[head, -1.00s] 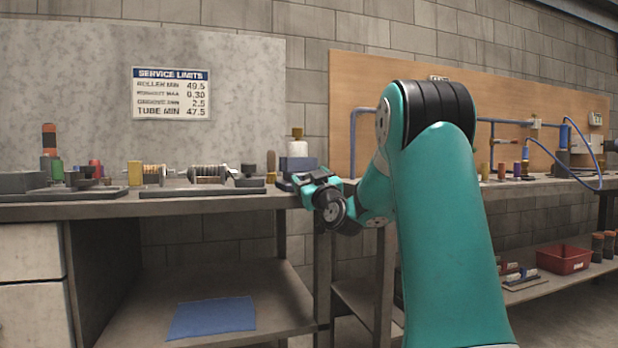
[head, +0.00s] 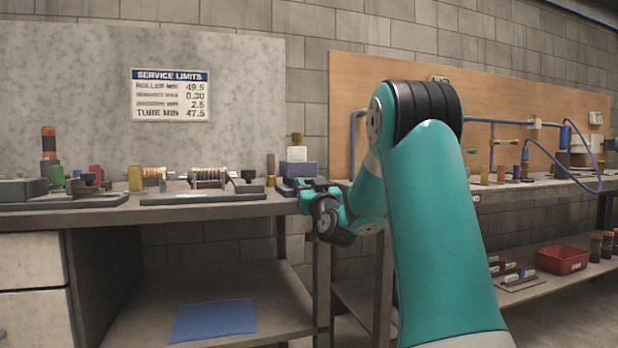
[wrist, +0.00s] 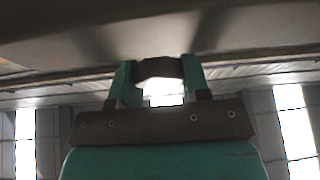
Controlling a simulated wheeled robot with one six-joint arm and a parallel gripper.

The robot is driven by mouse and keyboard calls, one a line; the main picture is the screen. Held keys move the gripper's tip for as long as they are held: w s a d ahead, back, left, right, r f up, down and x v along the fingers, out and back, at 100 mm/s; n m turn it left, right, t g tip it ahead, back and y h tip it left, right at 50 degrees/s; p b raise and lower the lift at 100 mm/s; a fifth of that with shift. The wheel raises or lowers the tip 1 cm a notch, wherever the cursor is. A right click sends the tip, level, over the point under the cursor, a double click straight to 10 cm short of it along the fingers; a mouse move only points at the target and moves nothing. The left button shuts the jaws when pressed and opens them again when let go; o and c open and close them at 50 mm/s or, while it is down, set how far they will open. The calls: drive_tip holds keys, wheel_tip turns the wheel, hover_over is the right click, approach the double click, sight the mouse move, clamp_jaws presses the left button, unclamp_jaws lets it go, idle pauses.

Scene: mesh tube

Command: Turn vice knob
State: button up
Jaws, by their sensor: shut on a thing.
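The vice (head: 300,170) is the blue block at the right end of the left bench, with a pale piece standing above it. My gripper (head: 316,184) is at the front of the vice, by the bench edge. In the wrist view my gripper (wrist: 160,70) has its two teal fingers on either side of a dark rounded piece (wrist: 158,66), which looks like the vice knob. The fingers are shut on it. In the head view the knob is hidden by my gripper and wrist.
The bench top (head: 240,208) edge runs close beside my wrist. Roller fixtures (head: 207,178) and small coloured parts stand left of the vice. A second bench with blue tubing (head: 598,165) is at right. A red bin (head: 562,260) sits on the lower shelf.

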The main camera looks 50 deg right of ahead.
drive_tip(key=m+p, duration=0.2)
drive_tip(key=p, duration=0.1)
drive_tip(key=r+m+g+h+p, duration=0.1)
drive_tip(key=m+p, duration=0.1)
drive_tip(key=p, duration=0.2)
drive_tip(key=shift+w+h, duration=0.1)
drive_tip(key=shift+h, duration=0.2)
drive_tip(key=d+f+p, duration=0.1)
drive_tip(key=d+f+g+p, duration=0.1)
drive_tip(key=shift+f+m+h, duration=0.3)
drive_tip(key=shift+m, duration=0.1)
drive_tip(key=shift+a+r+p, duration=0.65)
drive_tip(key=shift+a+r, duration=0.5)
drive_tip(key=shift+r, duration=0.1)
drive_tip(key=shift+d+f+m, duration=0.15)
drive_tip(key=shift+f+m, duration=0.05)
drive_tip(key=shift+m, duration=0.2)
drive_tip(key=shift+f+b, duration=0.2)
drive_tip(key=shift+b, duration=0.1)
drive_tip(key=shift+f, duration=0.2)
drive_tip(key=o, duration=0.9)
drive_tip(key=shift+w+a, duration=0.1)
drive_tip(key=shift+a, duration=0.1)
drive_tip(key=shift+d, duration=0.15)
drive_tip(key=shift+r, duration=0.1)
